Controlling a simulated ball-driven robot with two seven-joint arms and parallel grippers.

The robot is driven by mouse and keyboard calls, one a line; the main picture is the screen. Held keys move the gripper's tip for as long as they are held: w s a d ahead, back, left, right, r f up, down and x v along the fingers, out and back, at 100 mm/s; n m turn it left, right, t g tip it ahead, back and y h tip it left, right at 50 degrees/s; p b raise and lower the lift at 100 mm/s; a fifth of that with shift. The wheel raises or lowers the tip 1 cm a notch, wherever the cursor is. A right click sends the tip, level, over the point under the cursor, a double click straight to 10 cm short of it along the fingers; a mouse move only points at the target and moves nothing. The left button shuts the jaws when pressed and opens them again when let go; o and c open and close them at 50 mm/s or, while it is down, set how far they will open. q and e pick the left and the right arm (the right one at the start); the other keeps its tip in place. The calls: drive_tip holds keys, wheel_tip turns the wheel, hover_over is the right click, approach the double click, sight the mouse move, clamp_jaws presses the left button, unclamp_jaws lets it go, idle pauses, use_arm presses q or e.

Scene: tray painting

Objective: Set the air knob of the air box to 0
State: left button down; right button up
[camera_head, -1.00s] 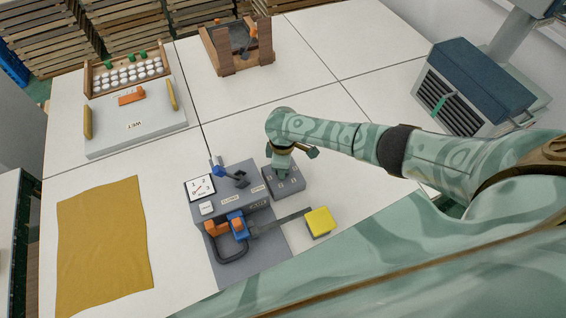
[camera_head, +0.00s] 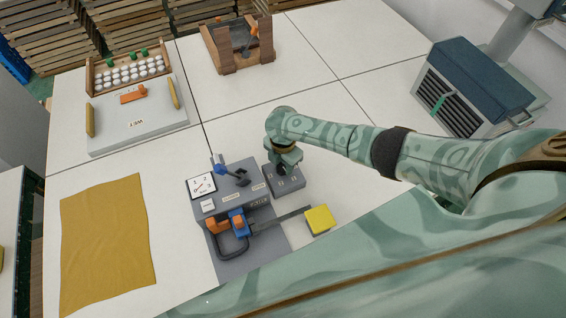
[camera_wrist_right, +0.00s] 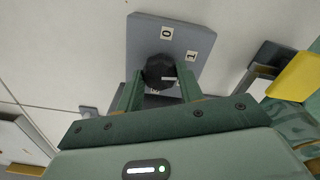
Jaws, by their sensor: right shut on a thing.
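The air box (camera_head: 292,185) is a small grey box beside the larger grey machine in the head view. In the right wrist view its grey top (camera_wrist_right: 145,38) carries a 0 label at the upper side and a 1 label at the right. Its dark round air knob (camera_wrist_right: 160,68) sits between my right gripper's fingers (camera_wrist_right: 160,92), which are shut on it. A white mark shows on the knob's right side, away from the 0; which label it meets is unclear. In the head view my right gripper (camera_head: 285,165) hides the knob. My left gripper is not in view.
The grey machine (camera_head: 235,190) has a white dial (camera_head: 201,185) with a red needle, and blue and orange parts. A yellow block (camera_head: 319,220) is close in front. A mustard cloth (camera_head: 107,240) lies left. A wooden stand (camera_head: 238,48) is behind.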

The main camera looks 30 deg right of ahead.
sight(282, 166)
drive_tip(key=n, duration=0.4)
drive_tip(key=shift+n, duration=0.3)
drive_tip(key=n+b, duration=0.1)
drive_tip(key=n, duration=0.2)
drive_tip(key=shift+n, duration=0.4)
drive_tip(key=n, duration=0.3)
drive_tip(key=shift+f+n+b, duration=0.1)
drive_tip(key=shift+n+b, duration=0.2)
drive_tip(key=shift+b, duration=0.05)
drive_tip(key=n+b, duration=0.1)
drive_tip(key=n, duration=0.3)
drive_tip(key=shift+a, duration=0.1)
drive_tip(key=shift+n, duration=0.3)
drive_tip(key=o, duration=1)
wheel_tip(282, 166, up, 16)
drive_tip(key=p, duration=0.5)
drive_tip(key=shift+r, duration=0.25)
